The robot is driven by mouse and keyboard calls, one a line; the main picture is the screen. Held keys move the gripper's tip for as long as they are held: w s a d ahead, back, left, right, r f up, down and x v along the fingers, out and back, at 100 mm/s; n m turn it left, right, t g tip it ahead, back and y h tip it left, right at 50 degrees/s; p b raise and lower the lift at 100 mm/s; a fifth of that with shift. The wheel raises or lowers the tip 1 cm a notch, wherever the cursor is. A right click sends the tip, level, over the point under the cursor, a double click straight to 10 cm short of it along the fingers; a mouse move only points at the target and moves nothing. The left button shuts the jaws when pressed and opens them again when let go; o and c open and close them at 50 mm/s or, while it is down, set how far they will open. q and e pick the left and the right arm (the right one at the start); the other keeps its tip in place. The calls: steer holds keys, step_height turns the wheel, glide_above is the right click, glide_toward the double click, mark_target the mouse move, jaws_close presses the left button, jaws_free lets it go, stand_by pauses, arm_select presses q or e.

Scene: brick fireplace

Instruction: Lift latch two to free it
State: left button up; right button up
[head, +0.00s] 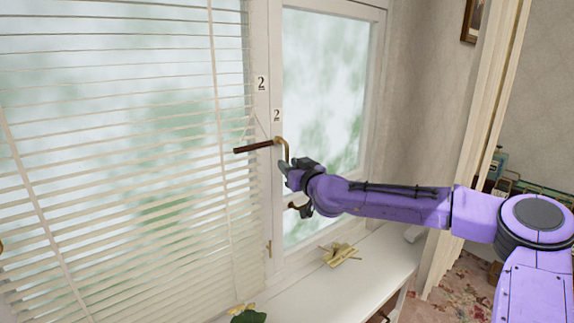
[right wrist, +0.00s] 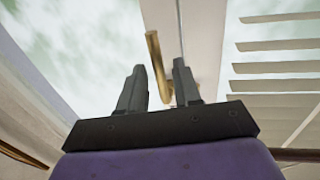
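Latch two is on the white window frame beside the labels marked 2 (head: 262,83). In the head view it shows a dark brown handle (head: 252,147) pointing left and a curved brass piece (head: 286,146). My right gripper (head: 284,168) is just below and beside the brass piece. In the right wrist view its two dark fingers (right wrist: 160,78) stand apart, and a brass bar (right wrist: 154,58) shows between and beyond them. I cannot tell whether either finger touches it. My left gripper is not in view.
White slatted blinds (head: 110,160) hang close on the left. A cream curtain (head: 478,140) hangs to the right.

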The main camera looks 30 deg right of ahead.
steer(key=shift+w+d, duration=0.25)
steer(key=shift+w, duration=1.05)
jaws_close()
steer(key=shift+f, duration=0.1)
